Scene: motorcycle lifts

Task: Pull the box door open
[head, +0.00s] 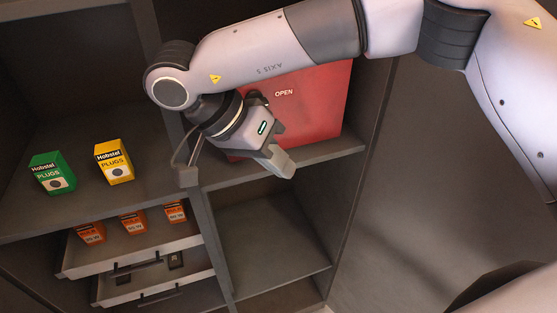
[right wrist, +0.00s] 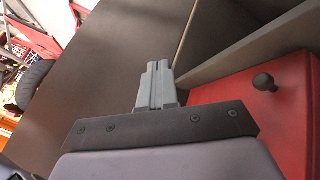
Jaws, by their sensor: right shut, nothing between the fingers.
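The red box (head: 318,105) stands on a shelf in the right compartment, with its front marked "OPEN". My right arm and gripper cover its upper and left parts in the head view. My right gripper (head: 281,162) is shut and empty, in front of the box's lower part, with its fingers pointing down and right. In the right wrist view the shut fingers (right wrist: 155,85) are left of the red box (right wrist: 235,105). A dark round knob (right wrist: 264,82) sticks out of the red surface, apart from the fingers. No open gap shows at the door. My left gripper is out of view.
A green plugs box (head: 52,173) and a yellow plugs box (head: 115,162) stand on the left shelf. Below, pulled-out drawers (head: 130,258) hold orange boxes. The shelf edge (head: 300,164) runs under the red box. The compartment below it looks empty.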

